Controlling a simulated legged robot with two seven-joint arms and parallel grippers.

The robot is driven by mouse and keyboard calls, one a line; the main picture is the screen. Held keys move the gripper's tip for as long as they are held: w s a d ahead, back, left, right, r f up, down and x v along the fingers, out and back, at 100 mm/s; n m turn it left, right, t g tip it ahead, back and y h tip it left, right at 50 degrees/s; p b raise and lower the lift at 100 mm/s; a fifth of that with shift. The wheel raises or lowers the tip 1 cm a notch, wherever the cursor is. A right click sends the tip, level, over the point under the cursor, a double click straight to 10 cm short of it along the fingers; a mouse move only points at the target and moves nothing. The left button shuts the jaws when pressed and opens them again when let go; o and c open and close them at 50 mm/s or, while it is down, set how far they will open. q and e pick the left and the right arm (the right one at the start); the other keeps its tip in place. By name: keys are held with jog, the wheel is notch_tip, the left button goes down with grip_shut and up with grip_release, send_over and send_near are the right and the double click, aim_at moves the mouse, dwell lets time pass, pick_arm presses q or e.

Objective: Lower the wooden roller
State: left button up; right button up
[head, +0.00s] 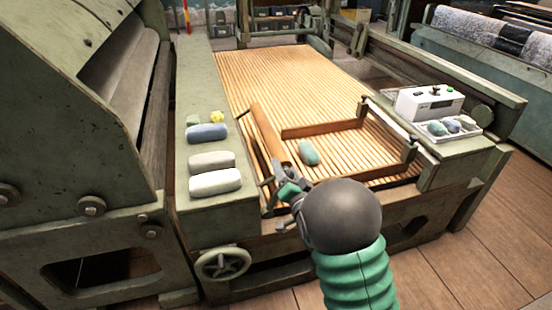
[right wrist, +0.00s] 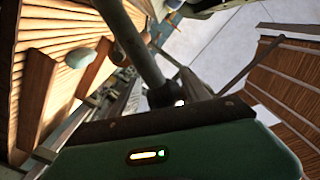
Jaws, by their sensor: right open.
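The wooden roller (head: 268,132) is a brown cylinder lying lengthwise along the left side of the slatted bed in the head view. My right gripper (head: 277,183) is at the roller's near end, with its jaws open. The round grey wrist and green sleeve of my right arm hide part of the bed's near edge. I cannot tell whether the fingers touch the roller or its end fitting. The right wrist view shows a green housing with a small light, dark metal parts and brown wood close by. My left gripper is not in view.
A grey-green lump (head: 309,153) lies on the slatted bed (head: 290,75) right of the roller, near a wooden frame bar (head: 323,128). Several lumps lie on the green ledge (head: 207,108) at left. A white box (head: 428,103) and tray stand at right. A handwheel (head: 222,264) is below.

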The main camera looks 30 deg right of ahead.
jog(key=shift+w+r, duration=0.1)
jog(key=shift+a+r, duration=0.2)
jog(key=shift+a, duration=0.05)
jog(key=shift+c, duration=0.4)
jog(key=shift+d+f, duration=0.1)
jog(key=shift+d, duration=0.05)
grip_shut()
dwell(0.6)
